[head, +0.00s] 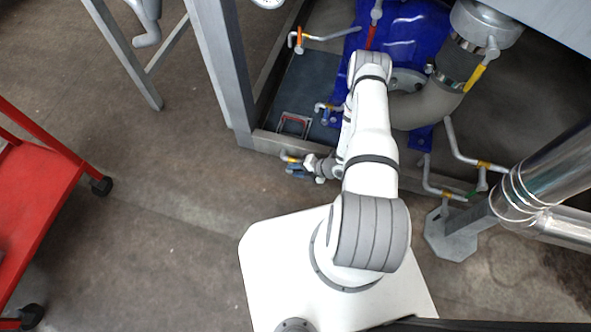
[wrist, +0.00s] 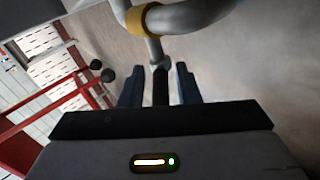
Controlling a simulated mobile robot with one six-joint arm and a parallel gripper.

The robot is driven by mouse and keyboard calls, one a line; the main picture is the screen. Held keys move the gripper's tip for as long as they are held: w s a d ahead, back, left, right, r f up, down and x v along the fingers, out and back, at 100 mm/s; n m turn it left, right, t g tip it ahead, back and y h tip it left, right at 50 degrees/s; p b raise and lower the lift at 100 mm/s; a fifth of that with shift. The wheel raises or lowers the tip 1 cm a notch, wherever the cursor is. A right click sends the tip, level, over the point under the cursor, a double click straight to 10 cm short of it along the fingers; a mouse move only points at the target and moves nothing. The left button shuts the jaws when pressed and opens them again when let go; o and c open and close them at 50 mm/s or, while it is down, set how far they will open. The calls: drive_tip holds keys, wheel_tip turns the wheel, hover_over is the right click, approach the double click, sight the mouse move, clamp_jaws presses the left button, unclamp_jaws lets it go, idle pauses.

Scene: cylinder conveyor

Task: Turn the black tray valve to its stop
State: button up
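A grey pipe with a yellow band (wrist: 150,18) fills the top of the wrist view. A black valve handle (wrist: 160,88) hangs below it, pointing towards my gripper. In the wrist view my gripper's (wrist: 160,90) two blue fingers stand on either side of the handle, with narrow gaps showing. My gripper is open around it; contact cannot be seen. In the head view my gripper (head: 298,170) is low at the front edge of the metal frame, beside the yellow-banded pipe end (head: 289,158). The handle cannot be made out there.
The metal frame (head: 230,75) encloses a dark tray floor (head: 303,85) and a blue tank (head: 405,30). A red cart (head: 35,185) is at left. Floor between is clear.

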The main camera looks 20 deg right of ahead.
drive_tip(key=shift+o, duration=0.6)
drive_tip(key=shift+d, duration=0.1)
drive_tip(key=shift+r, duration=0.1)
drive_tip(key=shift+d+r, duration=0.25)
drive_tip(key=shift+d, duration=0.05)
drive_tip(key=p+v, duration=0.2)
drive_tip(key=v, duration=0.5)
drive_tip(key=shift+p, duration=0.35)
drive_tip(key=shift+s+f, duration=0.1)
drive_tip(key=shift+f, duration=0.05)
